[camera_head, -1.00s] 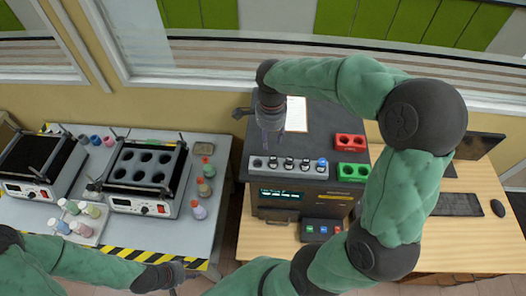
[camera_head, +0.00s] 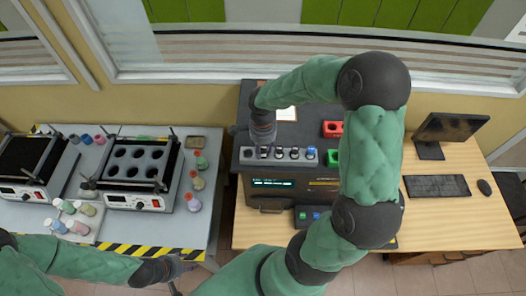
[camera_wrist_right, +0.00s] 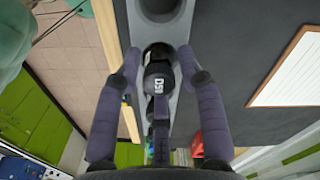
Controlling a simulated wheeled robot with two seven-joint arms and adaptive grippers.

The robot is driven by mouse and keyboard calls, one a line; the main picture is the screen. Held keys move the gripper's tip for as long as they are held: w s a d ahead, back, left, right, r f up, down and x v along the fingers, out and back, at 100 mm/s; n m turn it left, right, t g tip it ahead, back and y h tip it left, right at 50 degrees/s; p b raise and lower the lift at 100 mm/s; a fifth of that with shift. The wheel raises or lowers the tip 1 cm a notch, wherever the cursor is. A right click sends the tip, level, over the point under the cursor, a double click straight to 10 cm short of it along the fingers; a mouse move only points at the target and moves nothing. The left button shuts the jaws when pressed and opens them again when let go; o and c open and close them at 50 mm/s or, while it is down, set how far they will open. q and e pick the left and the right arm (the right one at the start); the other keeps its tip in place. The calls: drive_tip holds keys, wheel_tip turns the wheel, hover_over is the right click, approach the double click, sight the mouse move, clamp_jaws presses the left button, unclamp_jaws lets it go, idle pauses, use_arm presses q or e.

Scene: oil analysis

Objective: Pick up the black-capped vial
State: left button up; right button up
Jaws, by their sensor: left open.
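A grey vial rack (camera_head: 331,160) stands on the dark machine. Black-capped vials (camera_head: 279,153) and one blue-capped vial (camera_head: 310,153) sit in a row in it. My right gripper (camera_head: 263,143) points down at the left part of the rack and hides what is under it. In the right wrist view, a black-capped vial (camera_wrist_right: 158,72) with white lettering lies between the two fingers of my right gripper (camera_wrist_right: 159,62). The fingers are apart, with a gap on each side of the vial. My left gripper (camera_head: 180,268) is open and empty near the striped bench edge.
The left bench holds heater units (camera_head: 137,170) and several coloured bottles. A monitor (camera_head: 450,128) and keyboard (camera_head: 437,186) are at the right.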

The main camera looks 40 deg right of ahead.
drive_tip(key=shift+s, duration=0.15)
clamp_jaws()
drive_tip(key=shift+r, duration=0.1)
